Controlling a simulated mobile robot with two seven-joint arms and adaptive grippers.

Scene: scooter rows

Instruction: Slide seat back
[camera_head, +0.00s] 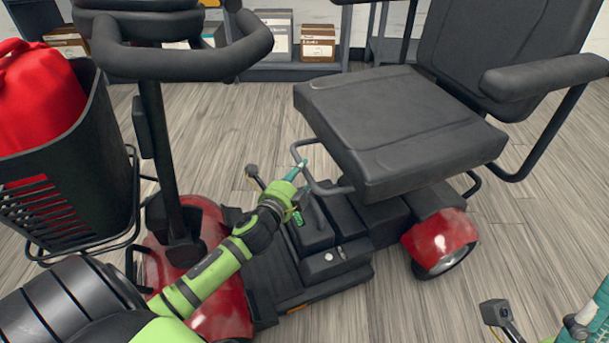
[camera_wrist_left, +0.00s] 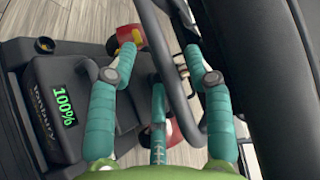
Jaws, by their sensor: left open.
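The scooter's black seat (camera_head: 400,125) sits above the red and black base, with its backrest at the upper right. A dark tubular bar (camera_head: 325,188) loops out under the seat's front edge. My left gripper (camera_head: 298,170) is at this bar. In the left wrist view, its teal fingers (camera_wrist_left: 160,62) are spread, and the bar (camera_wrist_left: 178,85) runs between them, closer to the right finger. I cannot tell whether they touch. The seat's dark side (camera_wrist_left: 255,70) fills the right of that view. My right gripper (camera_head: 585,322) shows only partly at the lower right corner, with its fingertips unclear.
A black basket (camera_head: 85,165) holds a red bag (camera_head: 38,100). The armrest (camera_head: 545,75) juts out at right. A battery box shows 100% (camera_wrist_left: 64,104). Shelves with boxes stand behind; wood floor is free at right.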

